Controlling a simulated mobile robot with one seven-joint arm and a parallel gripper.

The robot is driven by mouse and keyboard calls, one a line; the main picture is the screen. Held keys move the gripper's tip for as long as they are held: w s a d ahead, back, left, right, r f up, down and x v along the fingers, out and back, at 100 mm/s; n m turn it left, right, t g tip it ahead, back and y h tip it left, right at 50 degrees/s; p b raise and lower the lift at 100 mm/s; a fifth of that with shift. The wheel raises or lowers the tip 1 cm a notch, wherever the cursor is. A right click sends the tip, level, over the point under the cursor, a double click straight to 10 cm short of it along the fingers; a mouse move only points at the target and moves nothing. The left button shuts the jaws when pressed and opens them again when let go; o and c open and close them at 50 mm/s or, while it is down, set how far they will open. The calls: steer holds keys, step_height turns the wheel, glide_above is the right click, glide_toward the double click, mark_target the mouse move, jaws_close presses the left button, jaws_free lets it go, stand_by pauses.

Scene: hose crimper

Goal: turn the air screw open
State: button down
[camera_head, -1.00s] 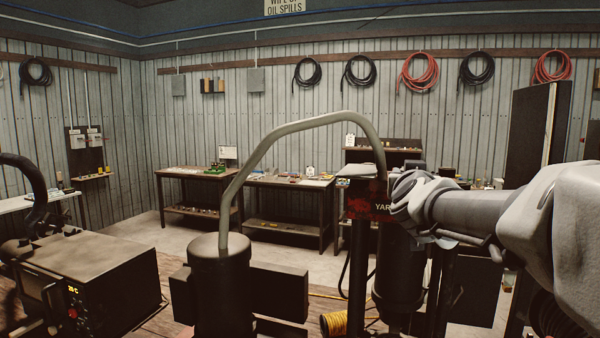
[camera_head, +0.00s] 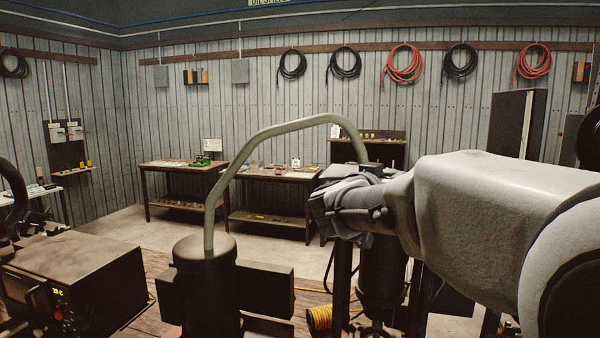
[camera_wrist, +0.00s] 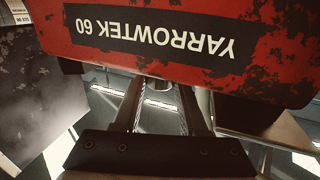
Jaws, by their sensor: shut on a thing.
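The red, worn machine head marked YARROWTEK 60 (camera_wrist: 160,45) fills the top of the wrist view, its lettering upside down. My gripper (camera_wrist: 163,92) reaches in under its edge, its two fingers slanting toward each other. The gripper is shut on a small part, taken to be the air screw, but the red head hides the fingertips and the screw. In the head view my gripper (camera_head: 338,207) is at the machine's top, and my wrist and arm cover the red head there.
A bent grey hose (camera_head: 285,128) rises from a dark cylinder (camera_head: 205,290) and runs behind my gripper. A black control box (camera_head: 85,280) stands at lower left. Workbenches (camera_head: 185,165) line the back wall.

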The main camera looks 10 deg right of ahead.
steer(key=shift+r, duration=0.1)
steer(key=shift+c, duration=2.3)
jaws_free()
steer(key=shift+s, duration=0.1)
steer(key=shift+y, duration=0.3)
